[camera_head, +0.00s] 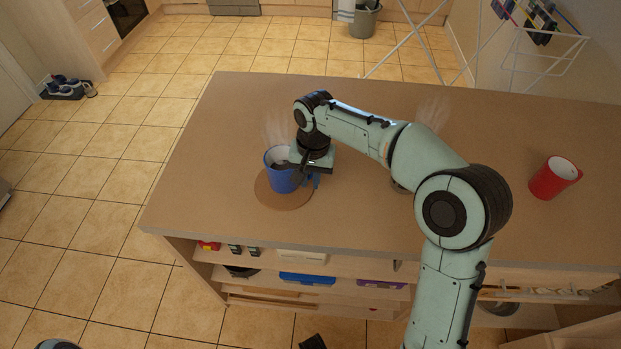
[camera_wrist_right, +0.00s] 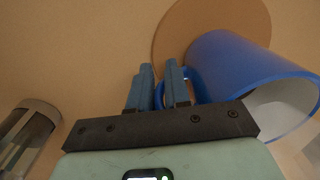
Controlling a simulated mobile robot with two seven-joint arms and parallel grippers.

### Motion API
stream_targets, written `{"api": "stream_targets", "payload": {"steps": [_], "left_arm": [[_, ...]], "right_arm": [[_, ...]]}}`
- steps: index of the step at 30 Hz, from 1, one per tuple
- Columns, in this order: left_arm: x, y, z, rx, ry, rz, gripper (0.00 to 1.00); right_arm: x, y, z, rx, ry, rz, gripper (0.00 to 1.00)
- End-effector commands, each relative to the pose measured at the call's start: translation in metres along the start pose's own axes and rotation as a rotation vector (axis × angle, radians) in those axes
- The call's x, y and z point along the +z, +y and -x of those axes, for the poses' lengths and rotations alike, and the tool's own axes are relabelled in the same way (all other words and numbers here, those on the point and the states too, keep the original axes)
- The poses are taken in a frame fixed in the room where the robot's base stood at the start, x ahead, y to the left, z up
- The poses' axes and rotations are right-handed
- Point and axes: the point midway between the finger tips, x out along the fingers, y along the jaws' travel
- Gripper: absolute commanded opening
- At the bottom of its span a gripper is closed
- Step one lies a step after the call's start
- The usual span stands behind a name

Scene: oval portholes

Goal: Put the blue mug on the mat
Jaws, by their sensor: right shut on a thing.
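The blue mug (camera_head: 278,180) is upright over the round brown mat (camera_head: 272,198) near the left part of the counter. I cannot tell whether its base touches the mat. My right gripper (camera_head: 308,180) is at the mug's right side, shut on its handle. In the right wrist view the two blue fingertips (camera_wrist_right: 158,88) close around the handle of the blue mug (camera_wrist_right: 222,68), with the mat (camera_wrist_right: 178,28) behind.
A red mug (camera_head: 548,182) stands at the right of the counter (camera_head: 240,115). A clear glass (camera_wrist_right: 26,132) shows left in the wrist view. Shelves below the front edge hold a blue tray (camera_head: 307,279) and other items. The back left of the counter has free room.

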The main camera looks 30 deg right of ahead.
Motion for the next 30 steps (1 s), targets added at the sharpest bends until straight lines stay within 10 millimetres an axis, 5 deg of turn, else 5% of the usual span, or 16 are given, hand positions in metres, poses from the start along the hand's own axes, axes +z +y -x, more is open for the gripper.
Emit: {"api": "stream_targets", "payload": {"steps": [12,13,15,25,30], "left_arm": [[0.0,-0.001,-0.002,0.0,-0.001,0.0,0.95],[0.0,-0.001,-0.002,0.0,-0.001,0.0,0.95],[0.0,-0.001,-0.002,0.0,-0.001,0.0,0.95],[0.0,0.0,0.0,0.0,0.0,0.0,0.95],[0.0,0.001,0.004,0.0,0.001,0.0,0.95]], "right_arm": [[0.0,-0.001,-0.004,-0.003,0.003,0.0,0.0],[0.0,0.0,-0.005,-0.001,0.001,0.0,0.2],[0.0,0.0,-0.005,-0.001,0.001,0.0,0.43],[0.0,0.0,-0.002,-0.002,0.002,0.0,0.43],[-0.001,-0.001,0.018,-0.004,0.006,0.0,0.43]]}}
